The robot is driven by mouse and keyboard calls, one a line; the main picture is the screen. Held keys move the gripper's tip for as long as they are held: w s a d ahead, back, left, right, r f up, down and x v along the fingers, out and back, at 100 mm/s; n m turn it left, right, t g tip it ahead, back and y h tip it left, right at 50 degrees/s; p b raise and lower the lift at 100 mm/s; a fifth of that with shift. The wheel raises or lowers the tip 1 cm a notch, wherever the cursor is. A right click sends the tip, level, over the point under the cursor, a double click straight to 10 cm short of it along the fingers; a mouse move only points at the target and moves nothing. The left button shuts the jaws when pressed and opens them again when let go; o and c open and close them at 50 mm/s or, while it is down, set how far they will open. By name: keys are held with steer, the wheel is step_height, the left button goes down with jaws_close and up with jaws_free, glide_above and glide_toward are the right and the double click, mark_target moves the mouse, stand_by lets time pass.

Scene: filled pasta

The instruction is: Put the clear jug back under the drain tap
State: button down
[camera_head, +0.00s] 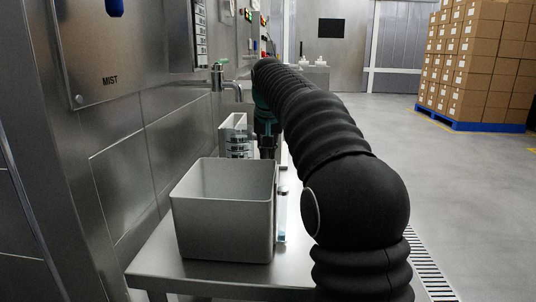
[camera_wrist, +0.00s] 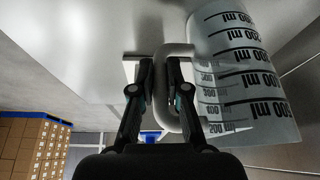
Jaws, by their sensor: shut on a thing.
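The clear jug (camera_wrist: 245,75) with black ml marks fills the right of the wrist view. My gripper (camera_wrist: 168,75) is shut on the jug's pale grey handle (camera_wrist: 163,105), one finger on each side. In the head view the jug (camera_head: 238,147) shows partly behind a grey bin, just left of my gripper (camera_head: 266,148). The drain tap (camera_head: 226,84), with a green top, sticks out from the steel wall, above the jug in the picture. I cannot tell whether the jug is straight below the spout or touches the surface.
The open grey bin (camera_head: 225,215) stands on the steel bench (camera_head: 160,262) in front of the jug. A small clear container with blue in it (camera_head: 281,220) is at the bin's right side. Stacked cartons (camera_head: 480,65) stand on a blue pallet far right. The floor between is clear.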

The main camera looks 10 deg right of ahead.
steer(key=shift+f, duration=0.1)
steer(key=c, duration=1.2)
jaws_free()
steer(key=p+v, duration=0.3)
steer(key=v, duration=0.9)
